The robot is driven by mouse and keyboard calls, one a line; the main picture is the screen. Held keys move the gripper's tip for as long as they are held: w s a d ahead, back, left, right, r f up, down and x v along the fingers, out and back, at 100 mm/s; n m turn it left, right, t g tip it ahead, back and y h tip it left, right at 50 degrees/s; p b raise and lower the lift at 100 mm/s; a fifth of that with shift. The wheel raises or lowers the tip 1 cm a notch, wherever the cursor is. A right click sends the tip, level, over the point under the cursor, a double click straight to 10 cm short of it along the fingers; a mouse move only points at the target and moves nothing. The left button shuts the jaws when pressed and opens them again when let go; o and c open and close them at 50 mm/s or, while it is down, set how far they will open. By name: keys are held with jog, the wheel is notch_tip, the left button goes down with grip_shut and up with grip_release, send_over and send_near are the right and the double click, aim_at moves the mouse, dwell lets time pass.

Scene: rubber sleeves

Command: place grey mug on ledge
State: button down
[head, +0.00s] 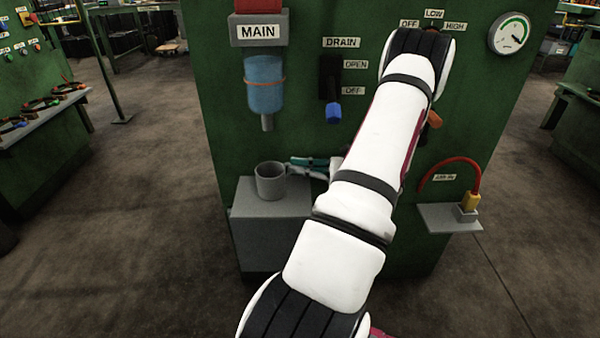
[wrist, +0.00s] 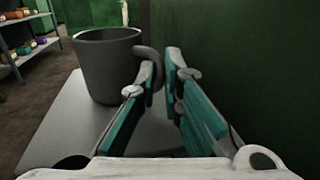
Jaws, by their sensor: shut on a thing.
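The grey mug (head: 270,182) is upright at the grey box-shaped ledge (head: 262,236), below the blue bottle. I cannot tell whether its base touches the ledge top or hangs just above it. My gripper (head: 297,164) is to the mug's right, with its teal fingers shut on the handle. In the wrist view the mug (wrist: 107,66) is left of the fingertips (wrist: 161,68), over the ledge top (wrist: 66,118). The handle is partly hidden between the fingers.
A blue bottle (head: 264,84) with a spout hangs on the green panel (head: 222,130) above the mug. A drain valve (head: 331,90) is to its right. A small shelf (head: 440,214) with a red hose (head: 447,162) is at right. My arm hides the panel's middle.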

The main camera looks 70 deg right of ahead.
jog(key=shift+f, duration=0.1)
jog(key=c, duration=2)
grip_release()
jog(key=shift+s+r, duration=0.2)
jog(key=shift+s, duration=0.05)
jog(key=s+d+p, duration=0.2)
jog(key=s+p, duration=0.1)
jog(key=s, duration=0.8)
jog(key=shift+s+f, duration=0.15)
jog(key=shift+s, duration=0.05)
